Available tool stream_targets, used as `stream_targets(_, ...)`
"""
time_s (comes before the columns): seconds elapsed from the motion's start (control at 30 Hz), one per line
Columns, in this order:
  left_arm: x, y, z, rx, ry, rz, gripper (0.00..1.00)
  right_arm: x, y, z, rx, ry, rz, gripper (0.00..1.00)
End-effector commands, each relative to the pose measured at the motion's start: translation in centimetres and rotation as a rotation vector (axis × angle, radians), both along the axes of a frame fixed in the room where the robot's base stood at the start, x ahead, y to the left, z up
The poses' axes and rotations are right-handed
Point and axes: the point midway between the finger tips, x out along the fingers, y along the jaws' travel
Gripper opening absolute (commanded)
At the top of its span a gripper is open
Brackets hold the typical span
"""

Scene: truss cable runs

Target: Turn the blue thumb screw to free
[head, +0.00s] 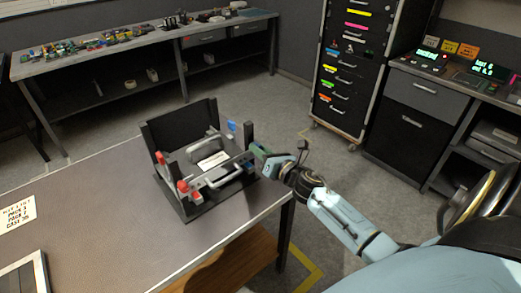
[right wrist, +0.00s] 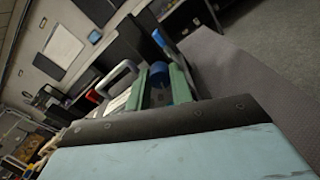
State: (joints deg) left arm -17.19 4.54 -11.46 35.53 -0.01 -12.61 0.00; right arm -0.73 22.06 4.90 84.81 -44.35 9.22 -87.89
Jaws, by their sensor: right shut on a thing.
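A black fixture (head: 190,205) with upright plates stands on the table. My right gripper (head: 257,151) reaches its right side from the right. In the right wrist view, the green fingers of my right gripper (right wrist: 161,88) are shut on the blue thumb screw (right wrist: 159,76), one finger on each side. A second blue part (head: 232,126) sits at the fixture's far right corner and also shows in the right wrist view (right wrist: 158,38). My left gripper is not in view.
Red knobs (head: 183,187) are on the fixture's left side, and a grey handle (head: 224,178) crosses its front. A sign (head: 15,215) and a framed panel (head: 25,275) lie on the table's left. The table (head: 100,190) between is clear.

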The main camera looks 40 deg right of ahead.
Motion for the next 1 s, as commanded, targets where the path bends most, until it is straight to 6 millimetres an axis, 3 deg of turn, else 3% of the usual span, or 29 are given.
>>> stream_targets(1.0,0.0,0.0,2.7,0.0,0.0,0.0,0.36,0.0,0.0,0.1,0.962,0.033,-0.001,0.0)
